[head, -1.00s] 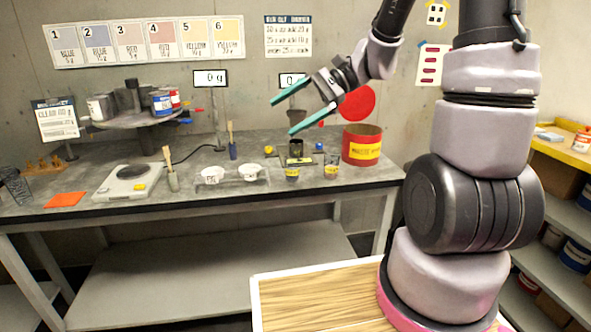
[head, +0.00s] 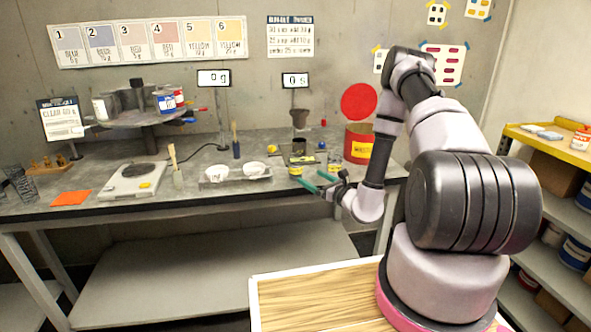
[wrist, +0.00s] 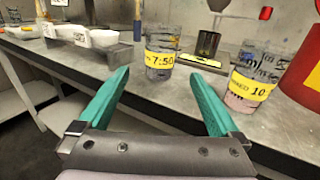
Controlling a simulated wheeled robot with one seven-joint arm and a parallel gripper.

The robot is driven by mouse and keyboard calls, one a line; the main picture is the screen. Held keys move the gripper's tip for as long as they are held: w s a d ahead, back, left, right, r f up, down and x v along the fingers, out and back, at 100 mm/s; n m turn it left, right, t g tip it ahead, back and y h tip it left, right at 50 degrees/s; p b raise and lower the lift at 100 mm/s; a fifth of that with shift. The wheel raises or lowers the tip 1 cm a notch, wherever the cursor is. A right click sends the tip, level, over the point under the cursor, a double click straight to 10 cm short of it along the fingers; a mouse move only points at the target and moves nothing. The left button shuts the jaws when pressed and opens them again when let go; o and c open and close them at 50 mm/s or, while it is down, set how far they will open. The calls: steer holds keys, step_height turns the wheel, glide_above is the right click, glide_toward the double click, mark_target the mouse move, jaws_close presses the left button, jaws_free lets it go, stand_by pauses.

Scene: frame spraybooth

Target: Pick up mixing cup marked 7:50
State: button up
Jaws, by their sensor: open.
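The mixing cup marked 7:50 (wrist: 160,58) is a clear cup with a yellow label, upright on the bench near its front edge. In the head view the cup (head: 296,168) is small, just beyond the fingertips. My gripper (wrist: 160,85) is open, with its teal fingers spread to either side of the cup's line and the cup ahead of the tips. My gripper also shows in the head view (head: 311,182), low at the bench front. Nothing is between the fingers.
A second clear cup with a yellow label ending in 10 (wrist: 252,75) stands to the right. A dark container with a yellow label (wrist: 207,45) stands behind. White bowls (wrist: 104,39) sit on a stand at left. A red bin (head: 358,143) stands at right.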

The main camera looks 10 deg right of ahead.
mark_target(300, 170)
steer(key=x, duration=1)
steer(key=shift+w, duration=0.2)
steer(key=c, duration=1.5)
steer(key=shift+r, duration=0.1)
